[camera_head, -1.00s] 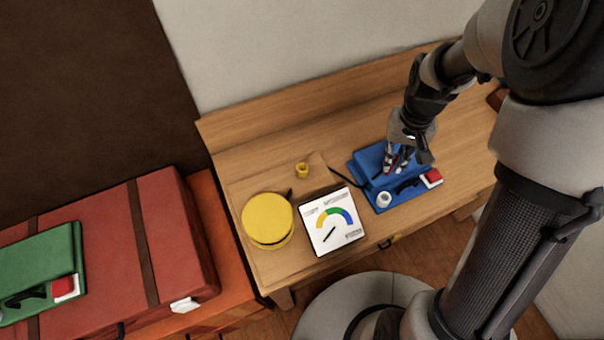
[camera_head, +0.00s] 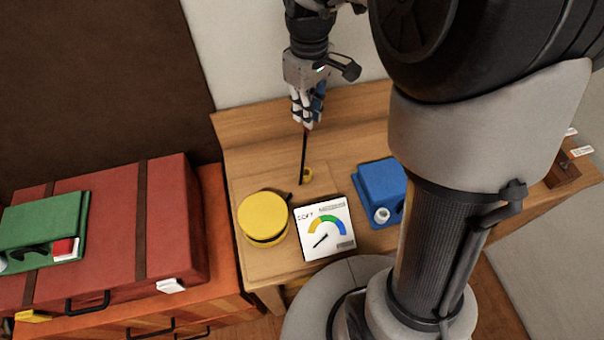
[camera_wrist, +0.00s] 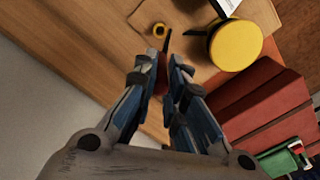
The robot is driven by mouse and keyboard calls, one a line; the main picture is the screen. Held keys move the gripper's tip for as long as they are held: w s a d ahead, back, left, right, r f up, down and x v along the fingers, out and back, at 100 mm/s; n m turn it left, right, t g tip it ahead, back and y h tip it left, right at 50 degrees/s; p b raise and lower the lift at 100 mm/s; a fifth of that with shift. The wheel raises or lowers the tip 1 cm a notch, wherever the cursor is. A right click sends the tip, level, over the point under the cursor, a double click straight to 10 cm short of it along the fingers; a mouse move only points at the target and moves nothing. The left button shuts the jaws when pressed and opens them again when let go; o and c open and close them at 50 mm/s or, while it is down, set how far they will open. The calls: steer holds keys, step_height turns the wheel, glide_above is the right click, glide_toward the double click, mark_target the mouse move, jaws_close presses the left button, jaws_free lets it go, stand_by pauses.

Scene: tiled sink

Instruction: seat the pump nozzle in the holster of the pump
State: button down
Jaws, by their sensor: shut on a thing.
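My gripper (camera_head: 307,122) points down over the back left of the wooden table. It is shut on what looks like the pump nozzle (camera_head: 304,155), a thin black spout below a small red part at the fingertips. In the wrist view my gripper (camera_wrist: 164,66) holds the red part, and the dark spout (camera_wrist: 168,42) sticks out ahead. A small yellow ring-shaped cup (camera_head: 309,175), possibly the holster, stands on the table. The spout's lower end appears beside the cup (camera_wrist: 159,30), overlapping its left edge in the head view; its height above the table is unclear.
A round yellow container (camera_head: 263,216) and a white gauge panel (camera_head: 325,229) stand in front of the cup. A blue block (camera_head: 380,183) is to the right, partly behind my arm. A red suitcase (camera_head: 110,230) with a green case (camera_head: 42,225) lies left. A backboard (camera_head: 250,125) borders the rear.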

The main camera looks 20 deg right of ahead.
step_height(320, 180, down, 20)
steer(key=b, duration=0.6)
steer(key=shift+r, duration=0.3)
steer(key=c, duration=2.1)
jaws_free()
steer(key=shift+f, duration=0.2)
steer(key=o, duration=0.4)
steer(key=shift+o, duration=0.2)
steer(key=shift+r, duration=0.1)
